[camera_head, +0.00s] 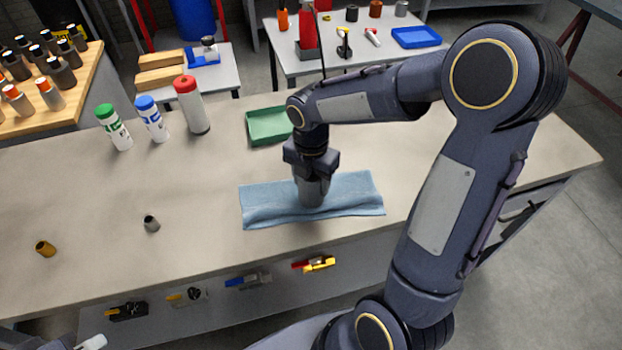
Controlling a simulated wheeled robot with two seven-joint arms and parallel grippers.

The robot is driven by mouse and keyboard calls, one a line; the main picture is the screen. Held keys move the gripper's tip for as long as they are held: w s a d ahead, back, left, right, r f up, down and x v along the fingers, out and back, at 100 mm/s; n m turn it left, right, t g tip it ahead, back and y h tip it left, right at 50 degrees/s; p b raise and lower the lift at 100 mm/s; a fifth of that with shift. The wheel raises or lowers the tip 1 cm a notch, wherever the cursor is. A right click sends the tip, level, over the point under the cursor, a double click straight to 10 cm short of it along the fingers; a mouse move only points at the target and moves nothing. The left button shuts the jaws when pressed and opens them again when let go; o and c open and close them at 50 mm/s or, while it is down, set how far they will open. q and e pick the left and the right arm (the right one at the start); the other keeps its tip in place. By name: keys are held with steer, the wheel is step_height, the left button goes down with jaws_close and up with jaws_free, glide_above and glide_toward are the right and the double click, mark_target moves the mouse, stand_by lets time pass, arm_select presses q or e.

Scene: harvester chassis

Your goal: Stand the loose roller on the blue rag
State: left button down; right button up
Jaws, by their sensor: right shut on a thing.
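My right gripper (311,170) points down over the blue rag (350,193) and is shut on a grey roller (312,192). The roller is roughly upright, and its lower end is at the rag's surface; I cannot tell whether it bears on the cloth. The gripper hides the roller's upper part. The rag lies on the workbench with a raised fold along its front. At the bottom left edge, a small part of my left arm shows by a pale tip (90,342); whether that gripper is open or shut is not clear.
A green tray (268,126) lies behind the rag. White bottles with green (115,128), blue (152,120) and red (190,106) caps stand at the back left. A small grey cylinder (152,224) and a brass one (46,248) lie left. The bench right of the rag is clear.

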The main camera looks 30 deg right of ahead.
steer(key=shift+f+b, duration=0.4)
steer(key=shift+f, duration=0.2)
steer(key=shift+s, duration=0.1)
steer(key=o, duration=1.3)
steer(key=shift+o, duration=0.2)
